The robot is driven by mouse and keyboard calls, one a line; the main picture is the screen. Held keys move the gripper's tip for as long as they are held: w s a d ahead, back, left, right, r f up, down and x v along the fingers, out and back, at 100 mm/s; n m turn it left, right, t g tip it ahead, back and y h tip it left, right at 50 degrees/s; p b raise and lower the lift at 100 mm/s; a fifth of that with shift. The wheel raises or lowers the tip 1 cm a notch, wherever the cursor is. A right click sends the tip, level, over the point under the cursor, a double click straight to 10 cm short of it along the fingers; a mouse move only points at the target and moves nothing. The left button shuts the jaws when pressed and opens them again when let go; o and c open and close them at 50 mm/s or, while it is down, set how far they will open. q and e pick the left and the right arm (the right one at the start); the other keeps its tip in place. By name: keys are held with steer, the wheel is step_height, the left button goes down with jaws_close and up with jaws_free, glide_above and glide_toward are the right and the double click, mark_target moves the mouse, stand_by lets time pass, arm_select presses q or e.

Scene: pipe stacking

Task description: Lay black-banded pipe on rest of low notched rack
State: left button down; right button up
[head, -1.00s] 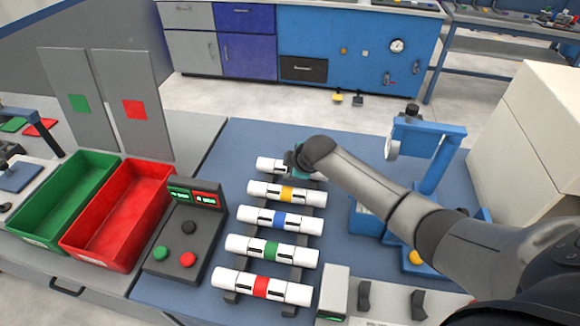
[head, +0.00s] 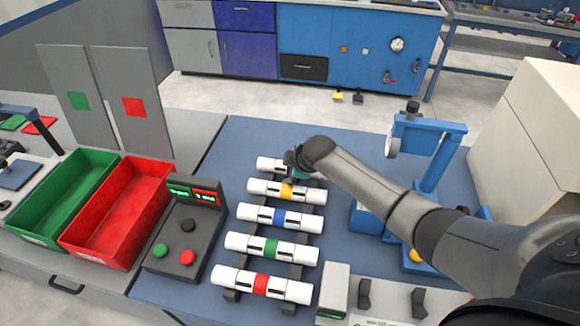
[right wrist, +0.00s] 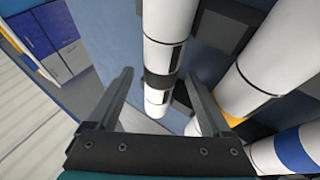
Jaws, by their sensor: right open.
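The black-banded pipe (head: 272,164) is the farthest of several white pipes lying across a dark rack (head: 232,295). In the head view my right gripper (head: 301,162) is over it and hides its middle. In the right wrist view the pipe's black band (right wrist: 160,82) shows between the two fingers of my open right gripper (right wrist: 159,78), with gaps on both sides. Two dark upright pieces (head: 365,296) stand on a pale base at the bottom edge; I cannot tell whether they belong to the low notched rack. My left gripper is not in view.
Pipes with yellow (head: 286,191), blue (head: 279,217), green (head: 271,248) and red (head: 261,285) bands lie nearer on the same rack. A button box (head: 187,235), red bin (head: 112,220) and green bin (head: 60,200) stand left. A blue stand (head: 432,175) is right, near my forearm.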

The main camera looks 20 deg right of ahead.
steer(key=shift+s, duration=0.1)
steer(key=p+v, duration=0.4)
steer(key=v, duration=1.1)
steer(key=shift+p, duration=0.4)
steer(key=shift+r, duration=0.1)
